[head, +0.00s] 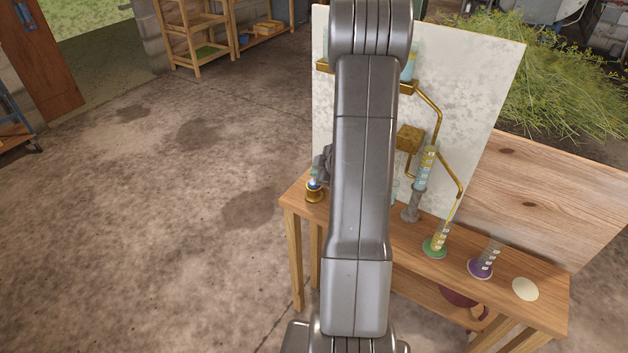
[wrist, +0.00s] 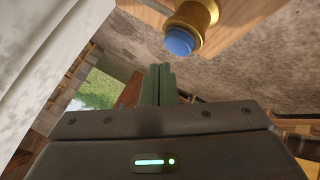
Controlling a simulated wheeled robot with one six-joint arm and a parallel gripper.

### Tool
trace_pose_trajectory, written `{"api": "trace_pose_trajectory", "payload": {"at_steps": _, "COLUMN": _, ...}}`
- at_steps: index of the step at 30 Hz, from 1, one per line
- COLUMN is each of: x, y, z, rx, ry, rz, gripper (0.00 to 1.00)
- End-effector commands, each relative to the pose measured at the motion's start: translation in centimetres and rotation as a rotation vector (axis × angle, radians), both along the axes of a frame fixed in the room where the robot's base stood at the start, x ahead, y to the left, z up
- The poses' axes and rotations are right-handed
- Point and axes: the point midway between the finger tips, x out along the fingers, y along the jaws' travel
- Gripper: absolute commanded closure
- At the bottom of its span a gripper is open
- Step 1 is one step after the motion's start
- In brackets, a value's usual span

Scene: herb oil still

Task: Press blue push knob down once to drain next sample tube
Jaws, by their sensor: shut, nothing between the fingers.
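The blue push knob (wrist: 180,42) sits in a brass collar (wrist: 200,16) in the wrist view. In the head view the brass collar (head: 314,195) stands at the left end of the wooden bench, just left of my arm. My gripper (wrist: 160,70) is shut and empty, its fingertips just below and left of the knob in the wrist picture, with a small gap showing. In the head view my gripper (head: 323,165) is mostly hidden behind my arm, close to the knob. A graduated tube (head: 426,168) with yellow and blue liquid is mounted by the panel.
A mottled white panel (head: 465,85) with brass pipes stands behind the bench (head: 400,240). A green-based cylinder (head: 435,246), a purple-based cylinder (head: 481,264) and a cream disc (head: 525,289) stand along the bench to the right. Open concrete floor lies left.

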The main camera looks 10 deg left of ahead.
Motion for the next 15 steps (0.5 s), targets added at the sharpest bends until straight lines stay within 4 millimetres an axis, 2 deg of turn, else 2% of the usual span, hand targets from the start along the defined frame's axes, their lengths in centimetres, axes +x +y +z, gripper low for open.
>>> {"api": "trace_pose_trajectory", "payload": {"at_steps": 1, "x": 0.0, "y": 0.0, "z": 1.0, "rx": 0.000, "ry": 0.000, "rz": 0.000, "gripper": 1.00}}
{"api": "trace_pose_trajectory", "payload": {"at_steps": 9, "x": 0.0, "y": 0.0, "z": 3.8, "rx": 0.000, "ry": 0.000, "rz": 0.000, "gripper": 1.00}}
{"api": "trace_pose_trajectory", "payload": {"at_steps": 15, "x": 0.0, "y": 0.0, "z": 4.4, "rx": 0.000, "ry": 0.000, "rz": 0.000, "gripper": 1.00}}
